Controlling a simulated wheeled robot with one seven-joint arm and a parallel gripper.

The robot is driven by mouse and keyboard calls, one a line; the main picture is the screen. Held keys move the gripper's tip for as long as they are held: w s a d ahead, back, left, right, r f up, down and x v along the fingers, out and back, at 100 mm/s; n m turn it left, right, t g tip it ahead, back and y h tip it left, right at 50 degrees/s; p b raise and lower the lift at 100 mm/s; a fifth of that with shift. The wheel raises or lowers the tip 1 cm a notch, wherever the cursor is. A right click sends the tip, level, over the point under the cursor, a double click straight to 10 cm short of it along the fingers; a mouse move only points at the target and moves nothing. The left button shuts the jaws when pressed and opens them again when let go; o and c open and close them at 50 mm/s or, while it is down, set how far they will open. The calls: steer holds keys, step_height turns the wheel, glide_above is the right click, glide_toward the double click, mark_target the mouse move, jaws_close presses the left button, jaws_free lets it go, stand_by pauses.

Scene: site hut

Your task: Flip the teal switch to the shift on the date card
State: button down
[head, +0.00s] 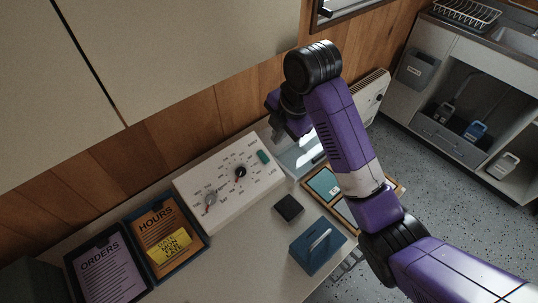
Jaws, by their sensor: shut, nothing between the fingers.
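The teal switch (263,157) is a small rocker at the right end of a white control panel (228,207) on the counter. Its labels are too small to read surely, and I cannot tell which way it is set. The yellow date card (169,246) lies on the orange HOURS board; it seems to read "DATE MON LATE". My gripper (278,135) is shut and empty, above and slightly right of the teal switch, apart from it. My arm partly hides its fingers.
The panel also carries a black knob (240,172) and a grey knob (210,200). The ORDERS board (108,270) lies left of the HOURS board (170,228). A black block (289,208) and a blue handled box (317,252) stand in front. A wall cabinet (180,60) overhangs the back.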

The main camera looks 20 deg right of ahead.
mark_target(267, 160)
steer(key=p+x, duration=0.1)
steer(key=x, duration=1.1)
steer(key=shift+f, duration=0.1)
steer(key=shift+s+f+t+b, duration=0.15)
steer(key=shift+f+t+b, duration=0.25)
steer(key=shift+f, duration=0.15)
steer(key=shift+s+f+t+y+b, duration=0.2)
steer(key=shift+f+t+y+b, duration=0.25)
steer(key=shift+t+b, duration=0.5)
steer(key=shift+r+p, duration=0.2)
steer(key=shift+p, duration=0.1)
steer(key=shift+r, duration=0.1)
steer(key=shift+w+r+p, duration=0.25)
steer(key=shift+r+p, duration=0.5)
steer(key=shift+p, duration=0.05)
steer(key=shift+r, duration=0.1)
